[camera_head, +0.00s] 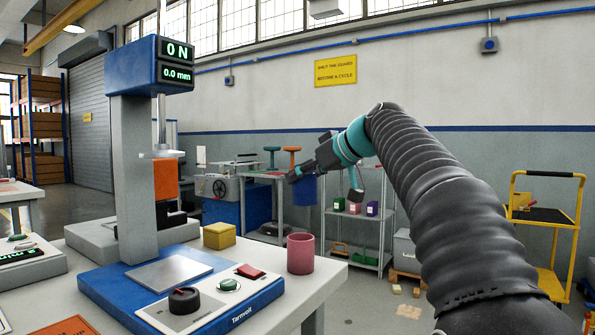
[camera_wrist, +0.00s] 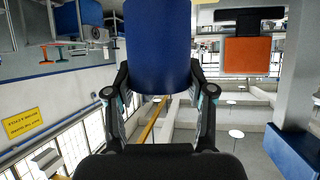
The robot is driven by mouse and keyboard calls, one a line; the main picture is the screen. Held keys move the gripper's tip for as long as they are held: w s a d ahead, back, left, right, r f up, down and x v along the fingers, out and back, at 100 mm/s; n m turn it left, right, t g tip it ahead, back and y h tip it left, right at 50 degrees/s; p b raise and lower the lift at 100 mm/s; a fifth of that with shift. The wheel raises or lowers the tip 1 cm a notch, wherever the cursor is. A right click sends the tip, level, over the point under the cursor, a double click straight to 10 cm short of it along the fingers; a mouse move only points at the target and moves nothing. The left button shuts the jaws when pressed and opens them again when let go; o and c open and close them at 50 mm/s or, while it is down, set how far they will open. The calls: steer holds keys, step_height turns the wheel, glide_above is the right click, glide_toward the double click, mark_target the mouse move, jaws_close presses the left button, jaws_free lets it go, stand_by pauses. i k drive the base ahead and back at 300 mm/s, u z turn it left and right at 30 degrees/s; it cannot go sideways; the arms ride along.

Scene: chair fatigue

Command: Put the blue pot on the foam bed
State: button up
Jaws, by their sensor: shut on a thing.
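The blue pot (camera_head: 303,190) is held in the air by my gripper (camera_head: 301,172), beyond the table's back right corner. In the wrist view the blue pot (camera_wrist: 158,42) fills the upper middle, between the two fingers of my gripper (camera_wrist: 159,78). The fingers are shut on it, one on each side. A flat grey pad (camera_head: 168,273) lies on the blue base of a test machine at left, below its press head; I cannot tell for sure whether it is the foam bed. The pot is well apart from the pad, to its right and farther back.
A pink pot (camera_head: 300,254) stands on the table (camera_head: 318,286) near its right edge. A yellow block (camera_head: 219,235) sits behind the machine base. The machine's column (camera_head: 134,175) rises at left. A shelf (camera_head: 358,256) and a yellow trolley (camera_head: 549,225) stand farther back.

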mark_target(169, 270)
steer(key=z, duration=1.5)
steer(key=k, duration=0.65)
steer(key=u, duration=1.5)
